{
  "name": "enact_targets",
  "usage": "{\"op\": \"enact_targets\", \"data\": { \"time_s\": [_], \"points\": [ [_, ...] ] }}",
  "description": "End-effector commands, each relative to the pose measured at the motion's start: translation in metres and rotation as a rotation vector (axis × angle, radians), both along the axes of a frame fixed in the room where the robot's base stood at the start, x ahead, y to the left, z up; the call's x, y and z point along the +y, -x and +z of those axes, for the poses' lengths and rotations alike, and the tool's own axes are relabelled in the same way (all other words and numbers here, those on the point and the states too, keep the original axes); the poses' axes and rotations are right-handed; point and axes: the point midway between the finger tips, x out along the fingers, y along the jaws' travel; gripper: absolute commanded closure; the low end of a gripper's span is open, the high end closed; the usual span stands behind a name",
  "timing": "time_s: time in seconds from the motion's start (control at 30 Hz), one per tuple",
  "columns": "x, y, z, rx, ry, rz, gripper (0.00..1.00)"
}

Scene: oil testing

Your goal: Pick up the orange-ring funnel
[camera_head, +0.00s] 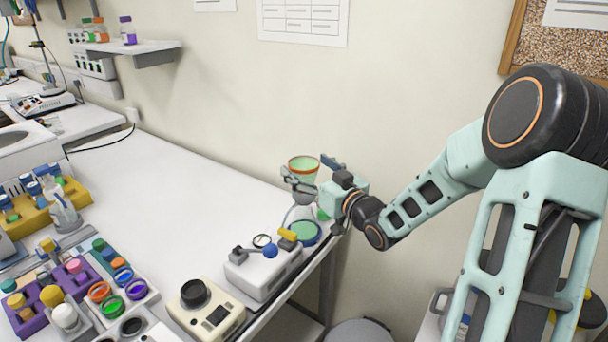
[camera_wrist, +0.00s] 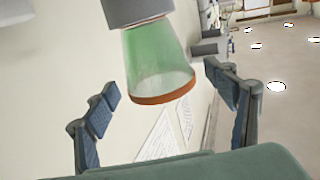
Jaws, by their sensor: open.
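The orange-ring funnel (camera_head: 303,168) stands mouth up at the right end of the white bench, near the wall. It has a translucent green cone and an orange rim. In the wrist view the funnel (camera_wrist: 160,62) appears rim down, its narrow end at a grey cylindrical part. My gripper (camera_head: 315,174) is at the funnel from the right. In the wrist view my gripper (camera_wrist: 162,82) is open, one finger on each side of the funnel, with gaps between fingers and rim. In the head view the fingers partly hide the funnel's lower part.
A white device with a blue knob (camera_head: 270,251) and a green-topped round piece (camera_head: 303,233) stand just in front. A cream device with a black dial (camera_head: 208,305) and racks of coloured vials (camera_head: 65,292) are lower left. The bench's middle (camera_head: 190,195) is clear.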

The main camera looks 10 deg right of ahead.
Motion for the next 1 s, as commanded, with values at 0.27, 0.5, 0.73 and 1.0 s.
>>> {"op": "enact_targets", "data": {
  "time_s": [0.27,0.5,0.73,1.0],
  "points": [
    [0.0056,-0.0126,-0.0005,0.001,0.000,0.000,0.22],
    [0.0055,-0.0123,-0.0007,0.001,0.000,0.000,0.38],
    [0.0056,-0.0122,-0.0007,0.001,0.000,0.001,0.63],
    [0.0057,-0.0122,-0.0003,0.001,0.000,0.001,0.69]
  ]
}}
